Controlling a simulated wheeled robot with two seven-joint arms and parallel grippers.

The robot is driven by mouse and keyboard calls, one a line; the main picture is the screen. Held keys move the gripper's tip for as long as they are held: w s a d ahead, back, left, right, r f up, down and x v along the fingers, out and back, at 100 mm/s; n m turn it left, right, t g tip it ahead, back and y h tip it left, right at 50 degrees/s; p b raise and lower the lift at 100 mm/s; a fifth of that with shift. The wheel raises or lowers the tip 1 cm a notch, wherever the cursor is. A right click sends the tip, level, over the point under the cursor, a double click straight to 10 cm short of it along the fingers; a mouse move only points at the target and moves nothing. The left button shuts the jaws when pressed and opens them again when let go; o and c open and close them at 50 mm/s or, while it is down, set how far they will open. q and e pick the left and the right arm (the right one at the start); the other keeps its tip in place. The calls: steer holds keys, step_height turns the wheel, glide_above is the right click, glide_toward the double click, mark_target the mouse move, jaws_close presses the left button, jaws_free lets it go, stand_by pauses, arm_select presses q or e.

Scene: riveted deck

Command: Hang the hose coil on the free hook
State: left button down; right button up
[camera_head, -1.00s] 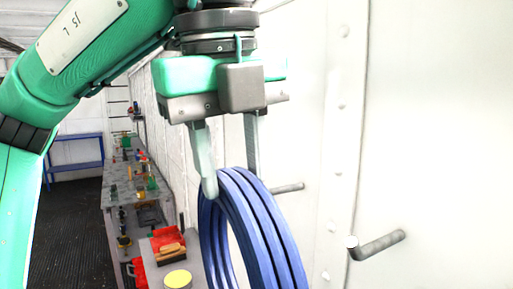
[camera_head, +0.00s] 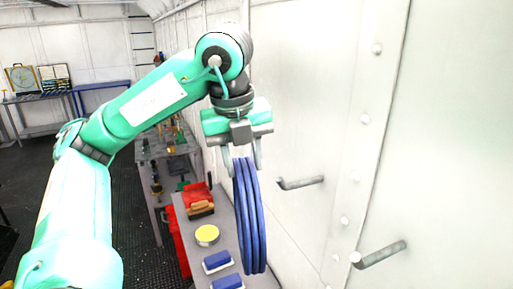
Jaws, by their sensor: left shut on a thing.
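The blue hose coil (camera_head: 250,225) hangs upright, seen nearly edge-on, in the middle of the head view. My left gripper (camera_head: 242,165) is shut on the top of the coil and holds it from above. One grey hook (camera_head: 302,182) sticks out of the white wall just right of the coil's upper part. A second grey hook (camera_head: 380,254) sticks out lower and further right. Both hooks look bare, and a gap shows between the coil and each of them. My right gripper is not in view.
A riveted white wall (camera_head: 300,80) runs along the right. Below the coil, a grey bench (camera_head: 225,240) bears a yellow-topped round tin (camera_head: 207,234), blue blocks (camera_head: 217,260) and a red thing (camera_head: 194,192). A cluttered workbench (camera_head: 152,150) stands further back. Dark floor lies at left.

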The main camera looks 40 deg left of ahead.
arm_select(q)
steer(key=shift+w+f, duration=0.1)
steer(key=shift+w, duration=0.25)
steer(key=shift+w+d+f+b, duration=0.15)
steer(key=shift+w+d+b, duration=0.45)
steer(key=shift+w, duration=1.1)
steer(key=shift+w+d+f+b, duration=0.1)
steer(key=shift+w+d+b, duration=0.55)
steer(key=shift+w, duration=1)
steer(key=shift+w+d+f+b, duration=0.15)
steer(key=shift+w+d+b, duration=0.15)
steer(key=shift+w+d, duration=1)
steer(key=shift+w+a+f+b, duration=0.1)
steer(key=shift+w+f+b, duration=0.4)
steer(key=shift+f, duration=0.2)
steer(key=shift+w+a+f+b, duration=0.1)
steer(key=shift+w+f+b, duration=0.4)
steer(key=shift+f, duration=0.15)
steer(key=c, duration=0.9)
jaws_free()
steer(key=shift+d, duration=0.1)
steer(key=shift+o, duration=0.2)
steer(key=shift+f, duration=0.15)
